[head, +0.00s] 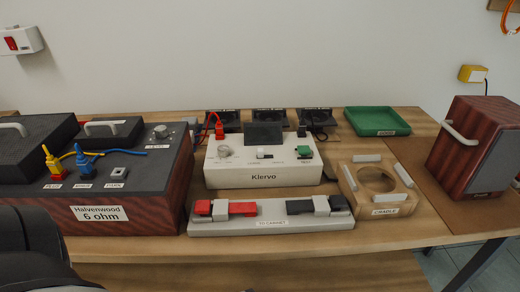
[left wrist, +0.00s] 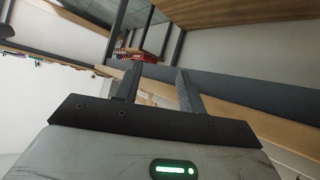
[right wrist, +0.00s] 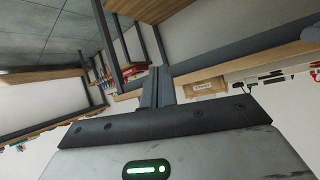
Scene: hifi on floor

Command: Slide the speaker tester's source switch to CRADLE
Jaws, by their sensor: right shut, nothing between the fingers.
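The speaker tester (head: 263,174) is a white box marked Klervo in the middle of the table in the head view. Its top carries a small slide switch with a pale knob (head: 264,153), a round knob (head: 224,151), a green part (head: 304,151) and a dark screen (head: 264,134). The switch's small lettering is too fine to read, so I cannot tell its setting. My left gripper (left wrist: 154,72) is open and empty in the left wrist view. My right gripper (right wrist: 158,70) is shut and empty in the right wrist view. Neither gripper shows near the tester.
A grey strip with red and black clips (head: 270,222) lies before the tester. A wooden cradle (head: 391,211) stands at its right. The Halvenwood box (head: 160,208) stands left, a wooden speaker (head: 475,150) far right, and a green tray (head: 377,121) behind.

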